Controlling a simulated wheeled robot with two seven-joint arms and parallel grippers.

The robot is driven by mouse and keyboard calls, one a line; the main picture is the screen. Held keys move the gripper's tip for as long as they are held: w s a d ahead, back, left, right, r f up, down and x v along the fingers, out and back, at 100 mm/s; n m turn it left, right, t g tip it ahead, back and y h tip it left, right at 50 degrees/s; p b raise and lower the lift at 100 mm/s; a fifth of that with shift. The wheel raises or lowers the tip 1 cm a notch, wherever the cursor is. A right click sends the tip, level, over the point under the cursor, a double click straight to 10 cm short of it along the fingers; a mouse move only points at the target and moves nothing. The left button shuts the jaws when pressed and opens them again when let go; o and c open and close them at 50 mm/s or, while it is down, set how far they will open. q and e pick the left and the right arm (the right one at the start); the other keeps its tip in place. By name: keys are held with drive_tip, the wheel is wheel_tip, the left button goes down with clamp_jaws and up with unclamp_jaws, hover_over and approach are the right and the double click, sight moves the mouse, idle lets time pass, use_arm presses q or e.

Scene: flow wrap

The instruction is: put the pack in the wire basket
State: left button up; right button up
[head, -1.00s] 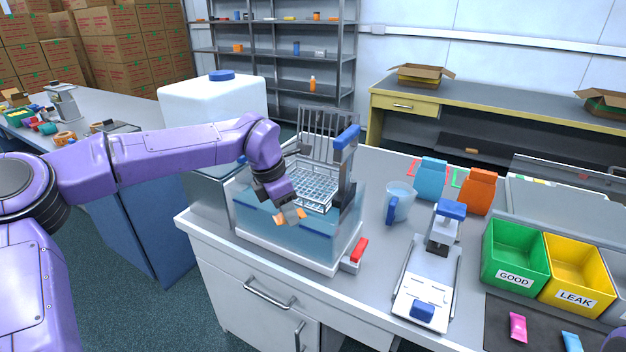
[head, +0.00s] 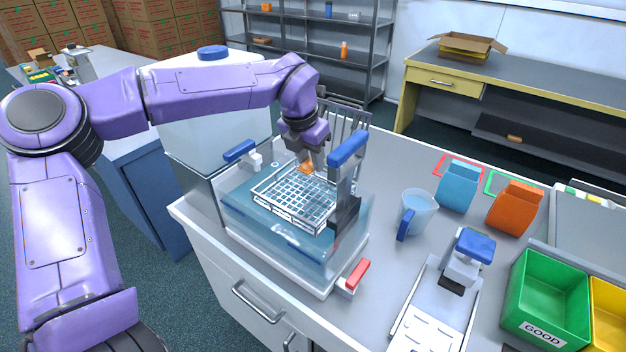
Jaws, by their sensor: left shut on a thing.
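The wire basket (head: 283,212) is a white grid tray at the top of the clear water tank (head: 285,240). My left gripper (head: 307,163) reaches down over the back part of the basket. It is shut on a small orange pack (head: 306,168), which shows only in part below the fingers. The pack is over or just inside the back of the basket; I cannot tell whether it touches the wires. My right gripper is not in view.
A blue-handled upright (head: 347,160) stands at the tank's right side, close to my left gripper. A red lever (head: 355,275) sticks out at the front right. A jug (head: 418,212) and a green bin (head: 548,300) stand farther right.

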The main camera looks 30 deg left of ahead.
sight(313, 189)
use_arm(q)
wheel_tip(313, 189, down, 6)
drive_tip(key=shift+s+r+p, duration=0.1)
drive_tip(key=shift+r+p, duration=0.1)
drive_tip(key=shift+p, duration=0.25)
drive_tip(key=shift+f, duration=0.35)
drive_tip(key=shift+s, duration=0.1)
drive_tip(key=shift+f, duration=0.1)
drive_tip(key=o, duration=1)
drive_tip(key=shift+r, duration=0.35)
drive_tip(key=b+v, duration=0.1)
drive_tip(key=v, duration=1)
drive_tip(key=shift+r+b, duration=0.35)
